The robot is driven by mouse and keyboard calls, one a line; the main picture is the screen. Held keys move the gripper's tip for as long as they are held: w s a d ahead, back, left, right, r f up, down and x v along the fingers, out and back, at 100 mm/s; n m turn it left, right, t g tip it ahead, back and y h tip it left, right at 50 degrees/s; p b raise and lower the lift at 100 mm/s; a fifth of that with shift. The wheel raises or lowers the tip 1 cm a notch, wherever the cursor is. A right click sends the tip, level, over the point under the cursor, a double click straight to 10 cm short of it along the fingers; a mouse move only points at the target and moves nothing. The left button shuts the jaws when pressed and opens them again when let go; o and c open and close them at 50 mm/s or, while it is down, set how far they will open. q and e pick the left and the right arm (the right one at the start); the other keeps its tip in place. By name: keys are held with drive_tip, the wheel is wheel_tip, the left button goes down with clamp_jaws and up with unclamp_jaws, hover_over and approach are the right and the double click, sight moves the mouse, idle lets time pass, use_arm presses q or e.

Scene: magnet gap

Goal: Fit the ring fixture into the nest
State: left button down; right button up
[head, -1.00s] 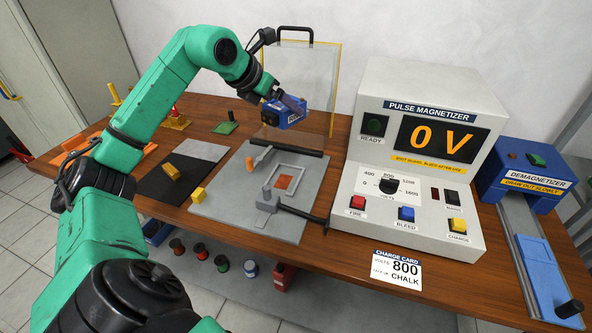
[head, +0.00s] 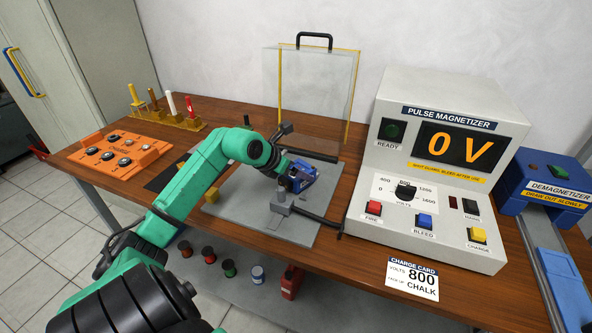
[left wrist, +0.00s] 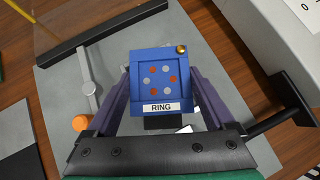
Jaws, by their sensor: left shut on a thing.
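The blue ring fixture (head: 305,178) is in my left gripper (head: 288,180) over the grey base plate in the head view. In the left wrist view the fixture (left wrist: 155,85) shows its top, with orange and grey dots, a RING label and a brass knob at one corner. The left gripper's purple fingers (left wrist: 160,100) are shut on its two sides. The nest is mostly hidden under the fixture and gripper; I cannot tell whether the fixture touches it. My right gripper is not in view.
The grey plate (head: 240,218) carries a grey clamp block (head: 282,203) and a dark bar beside the fixture. A clear guard (head: 310,85) stands behind. The pulse magnetizer (head: 440,170) stands close on the right, reading 0 V. An orange tray (head: 110,150) lies at left.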

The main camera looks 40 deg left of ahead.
use_arm(q)
drive_tip(key=shift+f+b, duration=0.15)
drive_tip(key=shift+b, duration=0.15)
unclamp_jaws()
drive_tip(key=shift+f, duration=0.1)
drive_tip(key=shift+d+r, duration=0.1)
drive_tip(key=shift+r, duration=0.2)
drive_tip(key=v, duration=1.2)
drive_tip(key=shift+b, duration=0.45)
drive_tip(key=shift+r, duration=0.1)
